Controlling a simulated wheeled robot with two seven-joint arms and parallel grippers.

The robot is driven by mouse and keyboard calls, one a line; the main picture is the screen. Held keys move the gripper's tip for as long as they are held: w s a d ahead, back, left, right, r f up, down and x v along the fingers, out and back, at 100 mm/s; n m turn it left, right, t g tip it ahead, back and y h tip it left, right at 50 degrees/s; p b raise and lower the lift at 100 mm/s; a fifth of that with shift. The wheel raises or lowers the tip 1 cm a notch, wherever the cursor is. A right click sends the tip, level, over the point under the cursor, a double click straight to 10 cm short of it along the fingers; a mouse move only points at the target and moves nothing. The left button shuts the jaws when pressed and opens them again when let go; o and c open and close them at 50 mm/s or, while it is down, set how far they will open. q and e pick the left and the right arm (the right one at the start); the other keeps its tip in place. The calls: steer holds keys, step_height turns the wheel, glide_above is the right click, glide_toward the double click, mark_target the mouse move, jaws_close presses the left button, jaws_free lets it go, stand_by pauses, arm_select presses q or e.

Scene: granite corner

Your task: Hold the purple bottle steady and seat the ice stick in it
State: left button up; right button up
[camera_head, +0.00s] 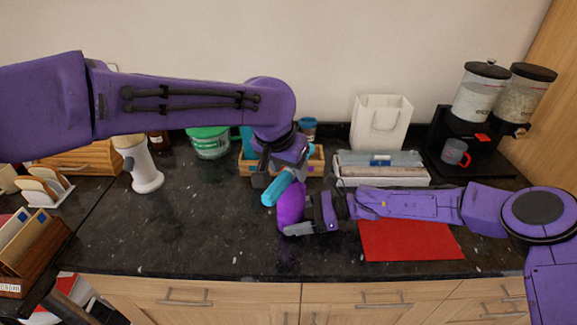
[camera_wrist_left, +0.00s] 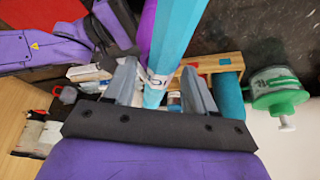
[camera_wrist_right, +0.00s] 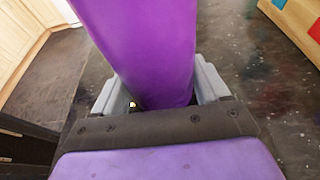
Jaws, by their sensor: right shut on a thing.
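The purple bottle (camera_head: 290,206) stands near the middle of the counter, and my right gripper (camera_head: 290,228) is shut around its lower part. In the right wrist view the bottle (camera_wrist_right: 145,45) fills the space between the fingers (camera_wrist_right: 150,95). The ice stick (camera_head: 280,188) is cyan and tilted, close beside the bottle's top. My left gripper (camera_head: 279,178) is above it, fingers apart on either side. In the left wrist view the stick (camera_wrist_left: 180,35) runs between the open fingers (camera_wrist_left: 162,82). I cannot tell whether the stick is inside the bottle's mouth.
A wooden crate (camera_head: 316,160) with bottles stands behind the grippers. A red mat (camera_head: 410,240) lies right of the bottle, under my right arm. A white bin (camera_head: 385,180), a paper bag (camera_head: 380,122) and a green-lidded tub (camera_head: 209,143) stand at the back. The front left counter is clear.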

arm_select(q)
steer(key=v, duration=1.2)
